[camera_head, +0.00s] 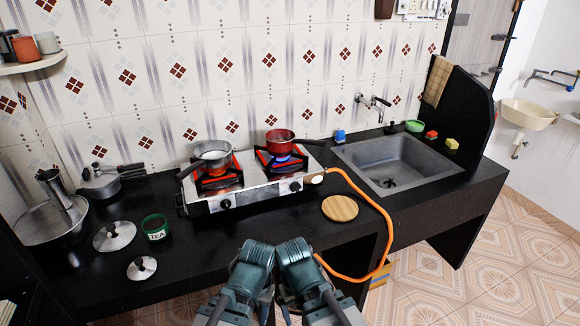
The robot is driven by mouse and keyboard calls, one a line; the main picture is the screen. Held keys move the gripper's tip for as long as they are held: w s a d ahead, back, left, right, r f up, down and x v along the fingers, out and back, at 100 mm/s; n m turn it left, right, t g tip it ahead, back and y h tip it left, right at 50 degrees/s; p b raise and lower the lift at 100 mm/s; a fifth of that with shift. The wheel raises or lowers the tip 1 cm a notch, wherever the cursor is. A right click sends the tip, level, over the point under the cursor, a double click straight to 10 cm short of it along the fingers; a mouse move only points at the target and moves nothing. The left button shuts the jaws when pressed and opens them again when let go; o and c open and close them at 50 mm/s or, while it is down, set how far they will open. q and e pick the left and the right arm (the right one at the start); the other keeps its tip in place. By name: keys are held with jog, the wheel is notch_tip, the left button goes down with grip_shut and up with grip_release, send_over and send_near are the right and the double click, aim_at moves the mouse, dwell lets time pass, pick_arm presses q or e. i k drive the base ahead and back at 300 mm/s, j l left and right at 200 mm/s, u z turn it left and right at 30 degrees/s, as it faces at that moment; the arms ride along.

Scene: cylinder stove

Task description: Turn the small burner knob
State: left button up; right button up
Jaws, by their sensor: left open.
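The steel two-burner stove (258,194) stands on the black counter. Its front has a left knob (226,204) and a right knob (295,187), both dark. I cannot tell which belongs to the small burner. A silver pan (213,152) sits on the left burner (217,178), a red pan (280,139) on the right burner (283,158). Blue flame shows under the red pan; none is clear under the silver pan. My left gripper (266,307) is open, low in front of the counter, well short of the knobs. My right gripper (286,307) is beside it, its jaws unclear.
An orange hose (388,222) runs from the stove's right end over the counter edge. A round wooden board (340,208) lies right of the stove front. A green tea tin (155,227) and lids (115,236) lie left. The sink (395,160) is right.

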aim_at(295, 186)
jog(key=i+l+u, duration=0.1)
jog(key=i+l, duration=0.15)
jog(key=i+l+u, duration=0.15)
jog(key=l, duration=0.2)
jog(key=i+l+u, duration=0.1)
jog(key=i+l, duration=0.2)
jog(key=i+l+u, duration=0.15)
jog(key=l, duration=0.25)
jog(key=i+l+u, duration=0.1)
jog(key=l, duration=0.3)
jog(key=i, duration=0.1)
